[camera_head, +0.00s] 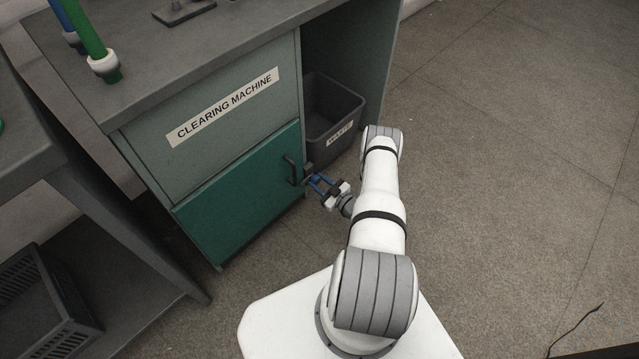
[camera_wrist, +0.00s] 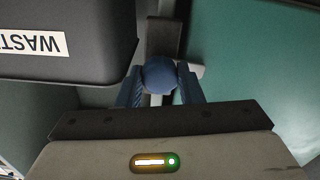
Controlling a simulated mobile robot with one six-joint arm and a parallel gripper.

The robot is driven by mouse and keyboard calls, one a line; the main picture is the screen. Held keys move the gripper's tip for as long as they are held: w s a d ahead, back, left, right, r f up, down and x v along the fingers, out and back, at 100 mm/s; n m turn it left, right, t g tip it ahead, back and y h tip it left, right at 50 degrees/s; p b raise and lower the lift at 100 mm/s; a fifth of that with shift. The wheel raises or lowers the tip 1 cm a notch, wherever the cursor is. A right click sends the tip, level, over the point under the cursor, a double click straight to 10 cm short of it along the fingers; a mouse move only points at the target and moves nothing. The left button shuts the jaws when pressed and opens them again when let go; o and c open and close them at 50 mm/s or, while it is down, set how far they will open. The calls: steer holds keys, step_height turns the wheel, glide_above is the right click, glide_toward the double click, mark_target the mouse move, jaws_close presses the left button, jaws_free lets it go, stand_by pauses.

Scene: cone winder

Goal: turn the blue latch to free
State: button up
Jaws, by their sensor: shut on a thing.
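The blue latch shows as a round blue knob (camera_wrist: 160,74) in the wrist view, in front of a grey upright piece. My gripper (camera_wrist: 160,86) has its two blue fingers on either side of the knob and is shut on it. In the head view my gripper (camera_head: 317,181) is at the right edge of the green door (camera_head: 240,205), beside its dark handle (camera_head: 291,170). The latch is hard to tell from the blue fingers there. The door looks closed.
A dark waste bin (camera_head: 335,108) stands in the open bay right of the door, close to my gripper; it also shows in the wrist view (camera_wrist: 85,35). The cabinet is labelled "CLEARING MACHINE" (camera_head: 223,105). A black crate (camera_head: 45,305) sits lower left.

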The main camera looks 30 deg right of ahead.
steer(key=m+b, duration=0.2)
steer(key=m, duration=0.2)
steer(key=shift+f, duration=0.15)
steer(key=m+b, duration=0.2)
steer(key=m, duration=0.2)
steer(key=shift+m, duration=0.3)
steer(key=m+b, duration=0.1)
steer(key=m, duration=0.3)
steer(key=shift+b, duration=0.3)
steer(key=shift+a+m+b, duration=0.1)
steer(key=shift+m+b, duration=0.45)
steer(key=shift+m, duration=1.75)
steer(key=o, duration=1)
steer(key=shift+c, duration=0.2)
